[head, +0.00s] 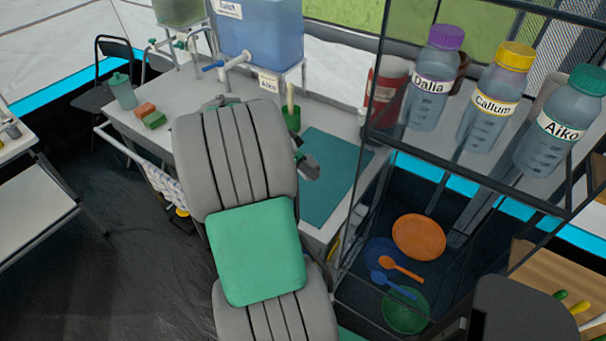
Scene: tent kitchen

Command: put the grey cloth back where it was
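My arm fills the middle of the head view and covers much of the table. A small dark grey part, which looks like the edge of my gripper (308,165), shows to the right of the arm, over the left edge of the teal mat. Its fingers are mostly hidden, so I cannot tell whether it is open, shut or holding something. I see no plain grey cloth for certain. A pale checked cloth (165,186) hangs on the white rail (122,145) at the table's left front edge, partly behind my arm.
The table (345,135) holds a teal mat (332,175), sponges (150,116), a green cup (291,118) and water tanks (262,32). A rack with labelled bottles (488,101) stands close at right, with an orange plate (419,237) low down. Open floor lies left.

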